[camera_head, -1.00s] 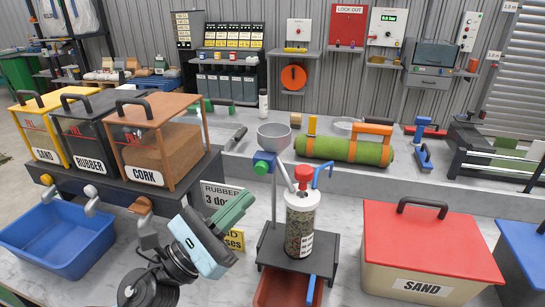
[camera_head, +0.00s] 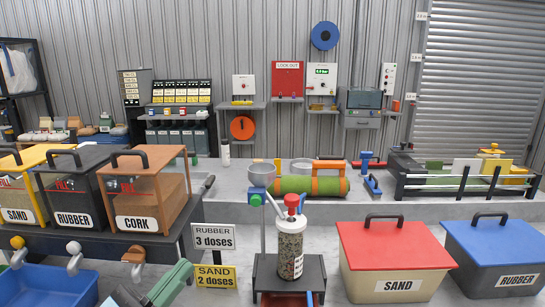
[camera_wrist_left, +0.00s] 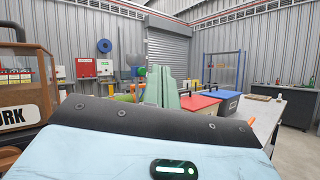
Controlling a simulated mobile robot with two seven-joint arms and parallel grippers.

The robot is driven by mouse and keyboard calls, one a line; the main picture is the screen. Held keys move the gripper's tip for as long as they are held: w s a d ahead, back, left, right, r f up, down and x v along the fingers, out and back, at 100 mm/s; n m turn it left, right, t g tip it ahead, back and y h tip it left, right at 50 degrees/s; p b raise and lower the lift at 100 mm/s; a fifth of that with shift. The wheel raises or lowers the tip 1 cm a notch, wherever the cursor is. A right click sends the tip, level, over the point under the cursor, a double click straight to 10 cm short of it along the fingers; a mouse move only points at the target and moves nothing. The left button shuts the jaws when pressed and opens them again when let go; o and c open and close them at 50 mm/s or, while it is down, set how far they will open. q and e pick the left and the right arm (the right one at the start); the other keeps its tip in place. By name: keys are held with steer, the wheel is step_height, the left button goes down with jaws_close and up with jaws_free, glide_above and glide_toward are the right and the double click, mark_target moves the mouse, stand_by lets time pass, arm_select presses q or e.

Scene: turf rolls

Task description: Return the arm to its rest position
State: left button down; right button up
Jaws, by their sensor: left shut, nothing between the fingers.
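My left gripper (camera_head: 170,286) shows at the bottom left of the head view, cut off by the lower edge. Its green fingers are together with nothing between them. They point up and to the right, in front of the bins and left of the yellow sand sign. In the left wrist view the same green fingers (camera_wrist_left: 166,88) stand up beyond the dark edge of my pale blue gripper body. Most of my left arm is hidden below the head view. My right gripper is in neither view.
Sand, rubber and cork bins (camera_head: 146,195) stand at left above a blue tray (camera_head: 50,288). A filled canister (camera_head: 290,245) stands on a dark stand at centre. A red-lidded sand box (camera_head: 395,262) and a blue rubber box (camera_head: 495,255) are at right. A green roll (camera_head: 300,186) lies behind.

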arm_select(q)
steer(key=s+a+f+n+y+p, duration=0.15)
steer(key=f+n+y, duration=0.25)
steer(key=f+n, duration=0.45)
steer(key=s+a+f+n+g+y, duration=0.1)
steer(key=s+a+f+n+y, duration=0.15)
steer(key=f+n, duration=0.6)
steer(key=s+a+f+n+y, duration=0.1)
steer(key=a+f+n+y, duration=0.1)
steer(key=f+n+y, duration=0.6)
steer(key=s+f+n+g+h+p, duration=0.1)
steer(key=s+f+n+g, duration=0.7)
steer(key=s+f+n, duration=0.9)
steer(key=s+n, duration=0.2)
steer(key=s, duration=0.2)
steer(key=shift+s+f+n, duration=0.15)
steer(key=shift+s+n, duration=0.05)
steer(key=shift+n, duration=0.1)
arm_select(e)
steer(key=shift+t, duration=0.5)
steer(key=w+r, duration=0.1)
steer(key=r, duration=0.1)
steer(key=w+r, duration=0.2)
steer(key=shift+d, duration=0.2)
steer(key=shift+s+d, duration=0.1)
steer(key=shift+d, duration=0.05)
